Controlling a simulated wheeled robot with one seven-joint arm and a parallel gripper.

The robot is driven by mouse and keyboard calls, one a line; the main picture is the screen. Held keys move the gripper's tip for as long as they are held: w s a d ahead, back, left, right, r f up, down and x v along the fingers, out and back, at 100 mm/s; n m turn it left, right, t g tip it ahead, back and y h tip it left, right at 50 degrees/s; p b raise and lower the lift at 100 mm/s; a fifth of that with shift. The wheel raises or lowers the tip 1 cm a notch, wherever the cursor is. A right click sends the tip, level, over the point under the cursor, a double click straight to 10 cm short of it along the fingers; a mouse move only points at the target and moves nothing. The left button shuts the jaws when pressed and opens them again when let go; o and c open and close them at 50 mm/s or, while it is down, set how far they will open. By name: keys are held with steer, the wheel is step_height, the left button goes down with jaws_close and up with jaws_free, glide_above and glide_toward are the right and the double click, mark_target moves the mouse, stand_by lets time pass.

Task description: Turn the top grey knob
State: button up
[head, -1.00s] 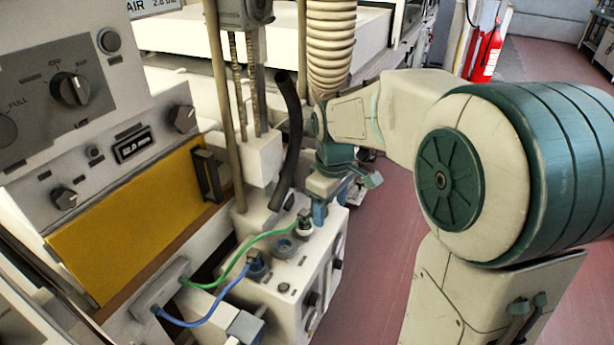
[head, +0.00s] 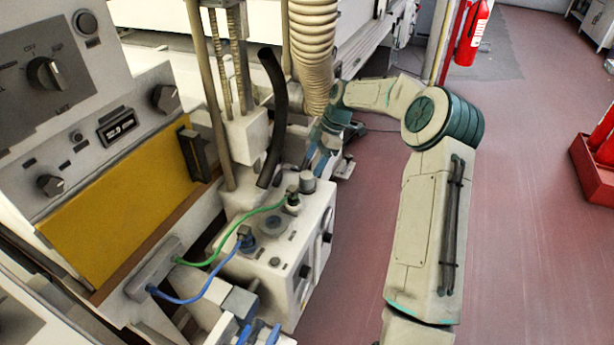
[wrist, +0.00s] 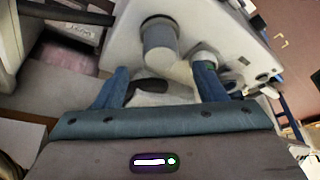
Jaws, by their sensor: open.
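The grey knob (head: 307,181) stands on the top face of the white box (head: 312,232), at its far end beside the green cable's plug (head: 292,196). In the wrist view the knob (wrist: 160,46) is a short grey cylinder on the pale top. My gripper (head: 322,158) is just behind the knob in the head view, its tips partly hidden there. In the wrist view my gripper (wrist: 162,70) is open and empty, with the knob ahead, roughly centred between the blue fingers. The right finger overlaps the plug area; I cannot tell whether it touches.
A black hose (head: 274,120) and a ribbed beige duct (head: 312,55) rise close to the gripper. Green (head: 232,248) and blue (head: 205,297) cables loop at the box's left. A control panel with dark knobs stands left.

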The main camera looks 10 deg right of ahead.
mark_target(307, 175)
steer(key=p+x, duration=0.1)
steer(key=x, duration=0.6)
steer(key=shift+s, duration=0.1)
steer(key=c, duration=1)
